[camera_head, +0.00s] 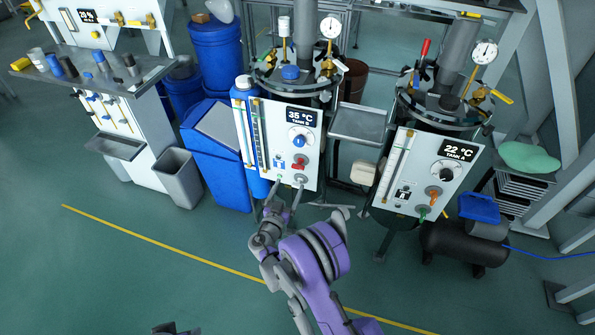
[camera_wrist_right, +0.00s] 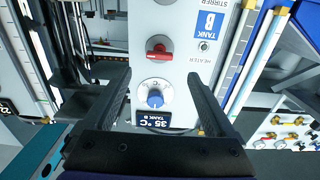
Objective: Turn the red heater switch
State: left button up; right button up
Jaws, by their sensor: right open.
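The red heater switch (camera_head: 298,162) is on the white Tank B panel (camera_head: 271,115), below a blue knob (camera_head: 299,141) and the 35 °C display (camera_head: 301,117). In the right wrist view the panel is upside down; the red switch (camera_wrist_right: 160,52) has a horizontal red handle on a grey round base, with the blue knob (camera_wrist_right: 155,98) nearer. My right gripper (camera_head: 285,188) is open and empty, in front of the panel's lower part. Its fingers (camera_wrist_right: 158,80) frame the knob and switch in the wrist view, with no contact visible. A dark fragment, possibly my left gripper (camera_head: 176,329), shows at the bottom edge.
The Tank A panel (camera_head: 428,174), reading 22 °C, stands to the right. A grey tray (camera_head: 359,122) sits between the tanks. A blue bin (camera_head: 217,160) and grey bin (camera_head: 177,178) are at the left. The green floor in front is mostly clear.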

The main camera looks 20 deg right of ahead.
aim_at(297, 168)
jog(key=b+x, duration=0.1)
jog(key=x, duration=0.9)
jog(key=shift+w+d, duration=0.15)
jog(key=shift+d, duration=0.05)
jog(key=shift+c, duration=0.3)
jog(key=c, duration=1.3)
